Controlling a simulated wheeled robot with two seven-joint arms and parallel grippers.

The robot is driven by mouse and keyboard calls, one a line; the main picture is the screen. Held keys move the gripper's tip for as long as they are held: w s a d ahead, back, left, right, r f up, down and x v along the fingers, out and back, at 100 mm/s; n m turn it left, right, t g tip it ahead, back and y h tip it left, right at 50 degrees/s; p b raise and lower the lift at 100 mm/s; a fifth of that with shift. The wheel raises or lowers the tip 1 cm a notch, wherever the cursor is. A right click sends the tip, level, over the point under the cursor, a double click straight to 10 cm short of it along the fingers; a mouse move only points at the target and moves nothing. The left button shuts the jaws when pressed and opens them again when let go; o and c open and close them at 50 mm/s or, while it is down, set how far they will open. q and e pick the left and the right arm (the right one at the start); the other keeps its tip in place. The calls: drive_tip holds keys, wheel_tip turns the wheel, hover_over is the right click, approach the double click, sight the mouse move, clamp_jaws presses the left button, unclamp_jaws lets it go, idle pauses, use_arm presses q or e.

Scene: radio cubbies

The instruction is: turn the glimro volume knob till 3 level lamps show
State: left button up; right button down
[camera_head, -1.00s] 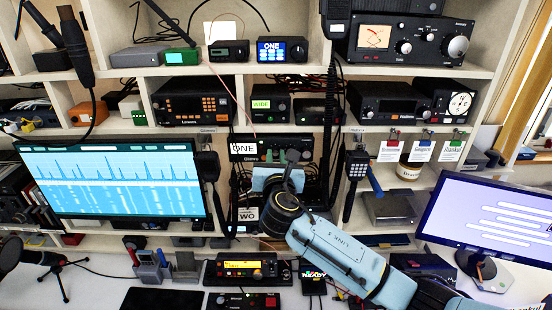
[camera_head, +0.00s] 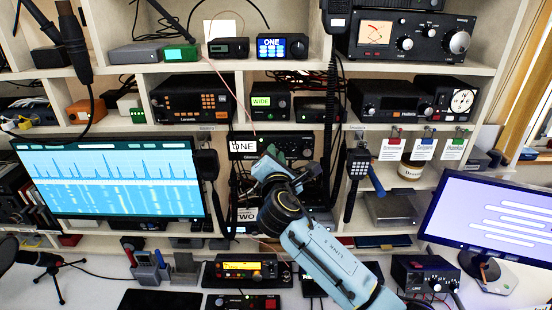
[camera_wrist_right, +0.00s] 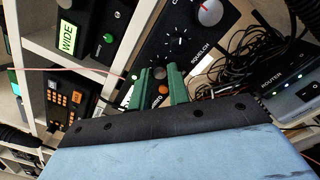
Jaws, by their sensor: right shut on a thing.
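My right gripper (camera_head: 270,156) is at the radio's front. In the right wrist view its green fingers (camera_wrist_right: 160,80) are shut on a small dark knob (camera_wrist_right: 160,73), mostly hidden between them. An orange button (camera_wrist_right: 163,89) is beside the fingers. One green lamp (camera_wrist_right: 133,77) is visible; other lamps may be hidden. My left gripper is out of view.
A handheld microphone (camera_head: 356,172) hangs right of the cubby, and black cords hang beside the radio. Another unit with a "WIDE" display (camera_head: 262,101) sits above. Loose cables (camera_wrist_right: 235,75) lie near the fingers. The desk in front holds several radios.

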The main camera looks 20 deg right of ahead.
drive_tip(key=shift+m, duration=0.3)
drive_tip(key=c, duration=1.6)
unclamp_jaws()
drive_tip(key=shift+s, duration=0.1)
drive_tip(key=b+v, duration=0.1)
drive_tip(key=v, duration=1.2)
drive_tip(key=shift+s+a, duration=0.1)
drive_tip(key=shift+a, duration=0.05)
